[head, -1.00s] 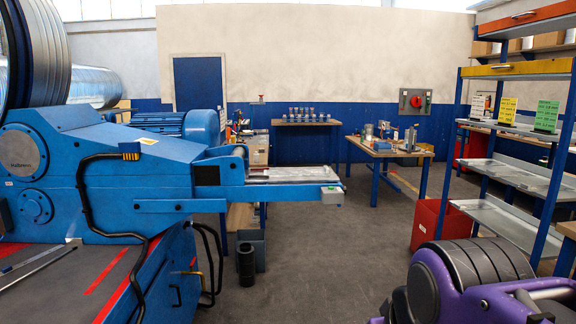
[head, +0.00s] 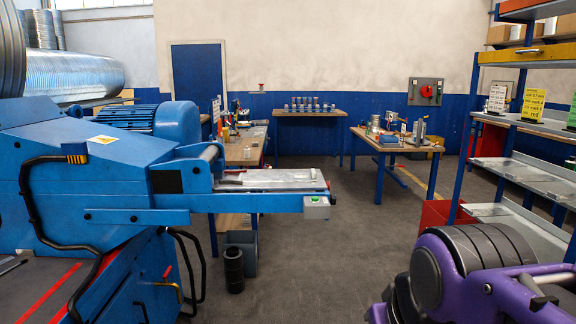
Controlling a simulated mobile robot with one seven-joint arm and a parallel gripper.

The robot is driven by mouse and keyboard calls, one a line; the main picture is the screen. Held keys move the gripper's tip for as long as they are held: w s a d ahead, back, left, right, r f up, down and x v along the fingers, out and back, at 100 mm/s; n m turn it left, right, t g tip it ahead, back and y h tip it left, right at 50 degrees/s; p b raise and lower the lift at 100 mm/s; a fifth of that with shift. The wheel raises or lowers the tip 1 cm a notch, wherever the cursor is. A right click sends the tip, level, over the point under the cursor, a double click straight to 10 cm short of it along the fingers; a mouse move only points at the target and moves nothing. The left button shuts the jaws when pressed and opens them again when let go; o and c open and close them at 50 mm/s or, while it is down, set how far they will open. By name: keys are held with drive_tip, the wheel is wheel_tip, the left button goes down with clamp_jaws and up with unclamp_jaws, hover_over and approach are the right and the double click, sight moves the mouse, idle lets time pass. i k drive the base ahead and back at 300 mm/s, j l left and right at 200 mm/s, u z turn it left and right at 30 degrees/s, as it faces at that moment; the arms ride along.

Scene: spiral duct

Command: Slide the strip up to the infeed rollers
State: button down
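The metal strip (head: 275,179) appears as a flat silvery piece lying on the blue infeed table (head: 262,203) that juts right from the blue machine. The infeed rollers (head: 208,154) are at the left end of that table, partly hidden by the blue side plates. I cannot tell whether the strip touches the rollers. My purple and black arm (head: 470,275) fills the lower right corner. My gripper is not in view.
A grey box with a green button (head: 317,208) sits at the table's outer end. A dark cylinder (head: 234,270) stands on the floor below. Workbenches (head: 400,143) stand behind, and a blue shelf rack (head: 510,175) stands right. The middle floor is open.

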sight(244, 178)
drive_tip(key=i+l+u, duration=0.1)
drive_tip(key=i+l, duration=1.3)
